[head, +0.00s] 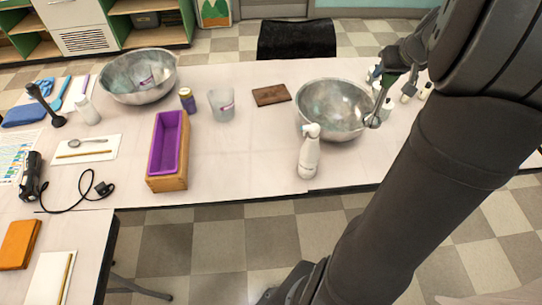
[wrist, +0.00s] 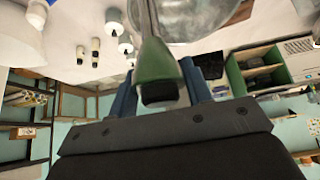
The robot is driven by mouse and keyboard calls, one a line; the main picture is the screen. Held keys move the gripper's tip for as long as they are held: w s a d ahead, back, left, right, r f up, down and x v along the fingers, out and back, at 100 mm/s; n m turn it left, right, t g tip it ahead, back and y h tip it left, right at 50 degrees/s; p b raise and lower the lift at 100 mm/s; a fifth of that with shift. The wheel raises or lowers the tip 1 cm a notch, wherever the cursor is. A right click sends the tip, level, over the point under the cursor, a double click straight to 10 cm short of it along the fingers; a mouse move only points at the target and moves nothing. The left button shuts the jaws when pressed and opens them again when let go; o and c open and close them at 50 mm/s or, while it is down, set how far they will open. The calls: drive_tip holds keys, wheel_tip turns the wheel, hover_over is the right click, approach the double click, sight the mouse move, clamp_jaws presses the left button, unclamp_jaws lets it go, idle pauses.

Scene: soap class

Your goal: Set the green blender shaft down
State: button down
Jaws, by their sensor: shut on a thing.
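The green blender shaft (head: 388,80) is held upright, with its green end up and its metal bell end down, at the right rim of the right metal bowl (head: 333,104). I cannot tell whether the bell end touches the bowl or table. My gripper (head: 392,66) is shut on the green end; the arm partly hides it. In the wrist view the shaft's green end (wrist: 156,62) lies between the two blue fingers of my gripper (wrist: 160,80), and its metal part runs off the top edge.
Several small bottles (head: 411,92) crowd the table right of the shaft. A white spray bottle (head: 309,152) stands in front of the bowl. A brown block (head: 271,95), a clear cup (head: 221,105) and a purple-lined wooden mold (head: 167,150) stand further left. The front middle of the table is clear.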

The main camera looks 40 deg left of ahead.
drive_tip(key=s+a+n+g+y, duration=0.25)
drive_tip(key=s+a+n, duration=0.35)
drive_tip(key=s+a, duration=1.4)
drive_tip(key=s+a+f, duration=0.3)
drive_tip(key=a+f, duration=0.2)
drive_tip(key=f, duration=0.3)
drive_tip(key=s+a+f, duration=0.3)
drive_tip(key=a+f, duration=0.2)
drive_tip(key=f, duration=0.3)
drive_tip(key=shift+a+f+h, duration=0.25)
drive_tip(key=shift+f+h, duration=0.1)
drive_tip(key=shift+s+f+g, duration=0.1)
drive_tip(key=shift+g, duration=0.15)
drive_tip(key=c, duration=0.7)
unclamp_jaws()
drive_tip(key=shift+f, duration=0.1)
